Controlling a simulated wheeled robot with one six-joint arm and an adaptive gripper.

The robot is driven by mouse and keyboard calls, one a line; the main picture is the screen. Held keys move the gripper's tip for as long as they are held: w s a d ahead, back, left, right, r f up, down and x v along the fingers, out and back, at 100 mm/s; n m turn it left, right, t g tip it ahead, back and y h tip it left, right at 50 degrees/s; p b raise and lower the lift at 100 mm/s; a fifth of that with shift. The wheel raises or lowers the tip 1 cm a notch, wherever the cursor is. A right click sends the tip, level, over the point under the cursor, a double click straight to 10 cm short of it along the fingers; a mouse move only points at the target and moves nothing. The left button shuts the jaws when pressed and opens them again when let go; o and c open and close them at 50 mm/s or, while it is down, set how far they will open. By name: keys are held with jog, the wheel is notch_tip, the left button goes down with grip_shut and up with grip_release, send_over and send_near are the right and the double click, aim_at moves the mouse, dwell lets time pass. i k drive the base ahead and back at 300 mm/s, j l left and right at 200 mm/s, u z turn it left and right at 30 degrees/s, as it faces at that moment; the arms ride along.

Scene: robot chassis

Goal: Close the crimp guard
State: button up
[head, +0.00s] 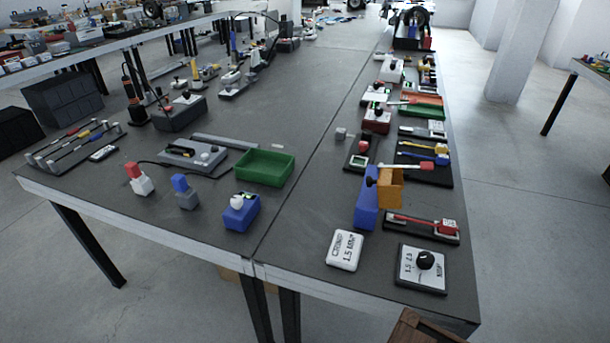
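No label marks a crimp guard that I can read. The likeliest match is an orange box-like cover (391,188) at a tall blue block (366,207), on the right part of the table. A dark round knob (371,181) shows at the cover's left side. The cover stands raised above the table top; its hinge and how far it is open are too small to tell. My gripper is not in view.
A red-handled fixture (421,226) stands right of the blue block. A brown box (425,328) shows at the bottom edge.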

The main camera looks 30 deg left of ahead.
aim_at(390, 184)
jog(key=k+j, duration=0.1)
jog(key=j, duration=0.3)
jog(key=k+j, duration=0.15)
jog(key=j, duration=0.25)
jog(key=k+j, duration=0.1)
jog(key=j, duration=0.3)
jog(key=k+j, duration=0.15)
jog(key=j, duration=0.25)
jog(key=k+j, duration=0.1)
jog(key=j, duration=0.3)
jog(key=i+j, duration=0.1)
jog(key=j, duration=0.15)
jog(key=i+j+z, duration=0.1)
jog(key=j, duration=0.2)
